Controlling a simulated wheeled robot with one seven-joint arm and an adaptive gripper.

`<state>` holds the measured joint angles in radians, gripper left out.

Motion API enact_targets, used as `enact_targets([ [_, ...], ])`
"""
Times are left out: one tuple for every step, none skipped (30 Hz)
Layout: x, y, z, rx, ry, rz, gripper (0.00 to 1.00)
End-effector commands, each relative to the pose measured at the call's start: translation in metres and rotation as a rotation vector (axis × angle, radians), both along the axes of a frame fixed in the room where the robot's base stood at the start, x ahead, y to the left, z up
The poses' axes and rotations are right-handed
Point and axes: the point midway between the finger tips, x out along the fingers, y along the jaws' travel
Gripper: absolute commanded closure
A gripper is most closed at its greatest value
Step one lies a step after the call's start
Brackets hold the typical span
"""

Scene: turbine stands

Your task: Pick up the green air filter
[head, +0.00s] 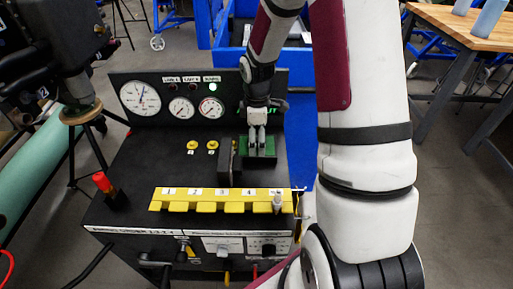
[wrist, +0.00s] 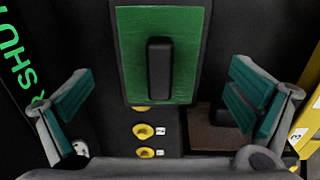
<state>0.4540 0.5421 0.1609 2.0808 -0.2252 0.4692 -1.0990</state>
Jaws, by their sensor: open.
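The green air filter (head: 270,147) is a flat green plate on the black stand's top, toward its right back. In the wrist view the filter (wrist: 190,70) shows a black upright handle (wrist: 160,70) at its middle. My gripper (head: 257,146) is over the filter, fingers pointing down. In the wrist view my gripper (wrist: 160,88) is open, one teal-padded finger on each side of the handle and apart from it. Nothing is held. The fingers hide part of the filter in the head view.
A dark block (head: 225,162) stands close left of the filter. A yellow numbered strip (head: 215,200) runs along the front. A gauge panel (head: 180,92) rises behind. A red-topped item (head: 104,184) stands at the left edge. Yellow buttons (head: 212,145) lie left of the block.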

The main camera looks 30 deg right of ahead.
Motion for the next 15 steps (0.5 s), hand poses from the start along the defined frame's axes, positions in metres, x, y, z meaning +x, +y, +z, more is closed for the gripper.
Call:
enact_targets([
  [0.001, 0.001, -0.009, 0.001, 0.004, 0.001, 0.00],
  [0.001, 0.001, -0.014, 0.002, 0.005, 0.001, 0.00],
  [0.002, 0.001, -0.020, 0.001, 0.004, 0.001, 0.00],
  [0.002, 0.001, -0.024, 0.001, 0.003, 0.000, 0.00],
  [0.002, 0.001, -0.027, 0.001, 0.004, 0.000, 0.00],
  [0.002, 0.001, -0.031, 0.001, 0.003, 0.000, 0.00],
  [0.003, 0.000, -0.033, 0.001, 0.002, 0.000, 0.00],
  [0.003, 0.000, -0.035, 0.001, 0.001, 0.000, 0.00],
  [0.003, 0.000, -0.036, 0.001, 0.001, 0.000, 0.00],
  [0.003, 0.000, -0.037, 0.001, 0.001, 0.000, 0.00],
  [0.003, 0.000, -0.037, 0.001, 0.001, 0.000, 0.00],
  [0.003, 0.000, -0.037, 0.000, 0.000, 0.000, 0.00],
  [0.003, 0.000, -0.037, 0.000, 0.000, 0.000, 0.00],
  [0.003, 0.000, -0.037, 0.000, 0.000, 0.000, 0.00],
  [0.003, 0.000, -0.037, 0.000, 0.000, 0.000, 0.00],
])
